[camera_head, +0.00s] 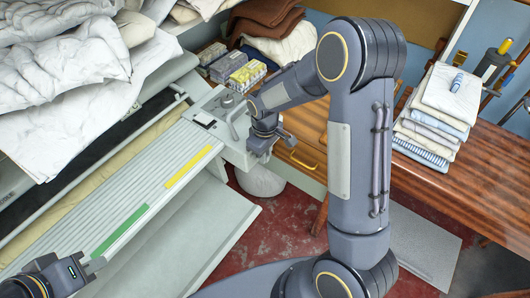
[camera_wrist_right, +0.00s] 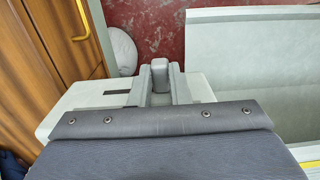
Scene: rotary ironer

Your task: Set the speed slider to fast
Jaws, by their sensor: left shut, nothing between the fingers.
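The ironer's light grey control housing (camera_head: 232,150) is at the right end of the long machine. My right gripper (camera_head: 266,142) is at its right edge, pointing down. In the right wrist view the two fingers (camera_wrist_right: 161,84) stand apart, one on each side of a small grey block (camera_wrist_right: 160,72), which looks like a slider knob. I cannot tell whether both fingers press on it. The slider's markings are hidden. My left gripper (camera_head: 92,268) is shut and empty at the lower left, by the ironer's front edge.
White linens (camera_head: 60,75) are heaped over the ironer. Yellow (camera_head: 188,166) and green (camera_head: 120,230) strips mark its ribbed front board. A wooden bench (camera_head: 440,170) with folded linens (camera_head: 437,110) stands at right. A white bin (camera_head: 260,181) is below the housing. Red floor lies between.

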